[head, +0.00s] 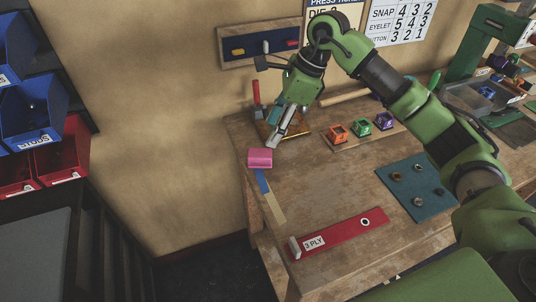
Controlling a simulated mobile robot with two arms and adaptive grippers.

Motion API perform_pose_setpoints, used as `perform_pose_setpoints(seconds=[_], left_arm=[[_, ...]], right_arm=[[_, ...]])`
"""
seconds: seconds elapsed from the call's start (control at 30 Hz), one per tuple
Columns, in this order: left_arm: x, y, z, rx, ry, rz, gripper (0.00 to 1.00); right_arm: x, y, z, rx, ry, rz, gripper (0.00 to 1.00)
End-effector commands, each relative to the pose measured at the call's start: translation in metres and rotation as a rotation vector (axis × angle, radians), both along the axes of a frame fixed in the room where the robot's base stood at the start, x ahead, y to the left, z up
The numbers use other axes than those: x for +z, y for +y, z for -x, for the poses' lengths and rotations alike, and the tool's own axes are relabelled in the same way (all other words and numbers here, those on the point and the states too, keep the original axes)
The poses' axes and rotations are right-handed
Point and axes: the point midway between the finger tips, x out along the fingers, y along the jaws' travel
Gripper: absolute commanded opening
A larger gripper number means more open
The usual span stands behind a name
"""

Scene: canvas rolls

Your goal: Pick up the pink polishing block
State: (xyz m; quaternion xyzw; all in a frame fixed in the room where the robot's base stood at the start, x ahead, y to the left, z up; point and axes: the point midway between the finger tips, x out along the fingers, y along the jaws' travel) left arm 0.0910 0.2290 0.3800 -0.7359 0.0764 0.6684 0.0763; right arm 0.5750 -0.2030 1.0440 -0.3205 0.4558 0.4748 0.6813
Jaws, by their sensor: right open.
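The pink polishing block (260,158) lies at the left edge of the wooden bench, at the top end of a blue and tan strip (270,197). My right gripper (281,136) reaches down from the upper right, just above and right of the block in the picture. It is open and empty. Its fingertips look close to the block, but I cannot tell whether they touch it. My left gripper is not in view.
An orange-brown tray (263,129) stands behind the gripper, beside a red-handled tool (256,92). Orange, green and purple pieces sit on a rack (345,143) to the right. A red strip (340,234) and a teal mat (420,200) lie on the bench.

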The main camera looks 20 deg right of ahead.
Motion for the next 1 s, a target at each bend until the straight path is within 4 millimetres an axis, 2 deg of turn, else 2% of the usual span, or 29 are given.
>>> perform_pose_setpoints(seconds=[0.13, 0.3, 0.47, 0.63, 0.8, 1.0], left_arm=[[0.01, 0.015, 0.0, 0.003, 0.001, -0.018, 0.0], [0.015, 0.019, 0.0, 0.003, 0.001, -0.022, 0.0], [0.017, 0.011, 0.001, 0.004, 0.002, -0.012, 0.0], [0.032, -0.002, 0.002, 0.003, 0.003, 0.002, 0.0], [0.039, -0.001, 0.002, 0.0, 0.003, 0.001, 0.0], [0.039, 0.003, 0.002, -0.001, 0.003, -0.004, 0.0]], right_arm=[[-0.028, 0.012, -0.003, -0.001, 0.006, -0.003, 0.5], [-0.052, 0.021, -0.007, -0.001, 0.004, -0.005, 0.5], [-0.061, 0.024, -0.01, -0.002, 0.004, -0.005, 0.5], [-0.08, 0.03, -0.016, -0.003, 0.008, -0.007, 0.5], [-0.102, 0.037, -0.021, -0.003, 0.005, -0.006, 0.5], [-0.11, 0.039, -0.022, -0.002, 0.001, -0.006, 0.5]])
